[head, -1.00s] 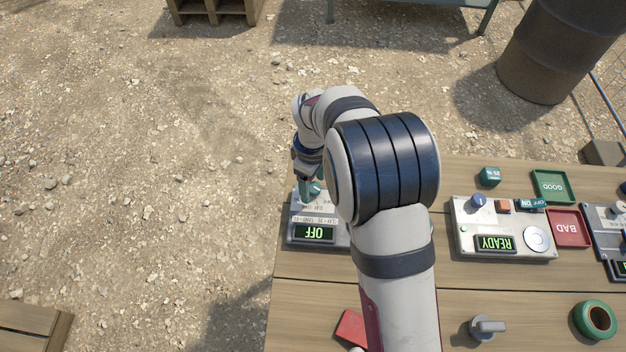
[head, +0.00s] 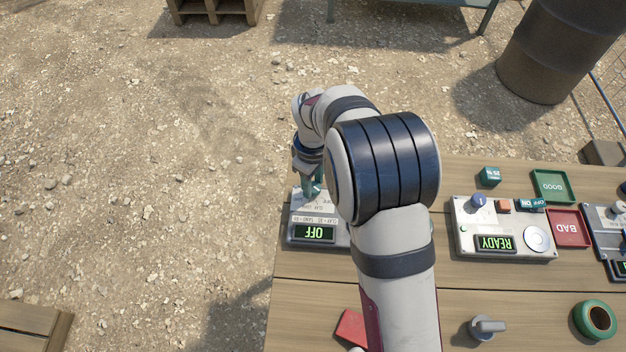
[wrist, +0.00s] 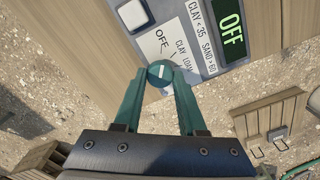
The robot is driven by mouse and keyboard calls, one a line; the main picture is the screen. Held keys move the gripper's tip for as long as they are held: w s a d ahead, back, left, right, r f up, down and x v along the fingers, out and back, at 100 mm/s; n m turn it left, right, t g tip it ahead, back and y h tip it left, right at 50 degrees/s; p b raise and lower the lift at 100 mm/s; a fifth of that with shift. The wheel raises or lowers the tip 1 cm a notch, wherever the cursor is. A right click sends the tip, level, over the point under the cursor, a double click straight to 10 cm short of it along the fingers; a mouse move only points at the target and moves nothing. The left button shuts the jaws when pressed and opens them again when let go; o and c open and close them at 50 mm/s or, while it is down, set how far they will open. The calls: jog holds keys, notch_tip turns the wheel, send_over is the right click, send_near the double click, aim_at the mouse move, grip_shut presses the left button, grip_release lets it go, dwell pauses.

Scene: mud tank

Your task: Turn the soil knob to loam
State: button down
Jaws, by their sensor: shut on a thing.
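The soil knob (wrist: 160,73) is a round teal knob with a white pointer line, on a panel marked OFF, CLAY, LOAM and further text. My gripper (wrist: 160,82) is shut on the knob, one teal finger on each side of it. The exact label the pointer faces is hard to tell. The panel's display (head: 315,233) reads OFF and shows green in both views. In the head view my gripper (head: 312,192) is over the far end of the panel (head: 298,241), and my arm hides part of the panel and the knob.
To the right stand a second device (head: 465,240) reading READY, a green GOOD tray (head: 553,200) and a red BAD tray (head: 568,241). A green tape roll (head: 595,320) and a grey knob-like part (head: 485,328) lie nearer.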

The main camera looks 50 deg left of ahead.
aim_at(314, 186)
jog(key=m, duration=0.7)
jog(key=shift+w, duration=0.1)
jog(key=m, duration=0.3)
jog(key=shift+m, duration=2.2)
jog(key=shift+c, duration=2.4)
grip_release()
notch_tip(314, 186, up, 16)
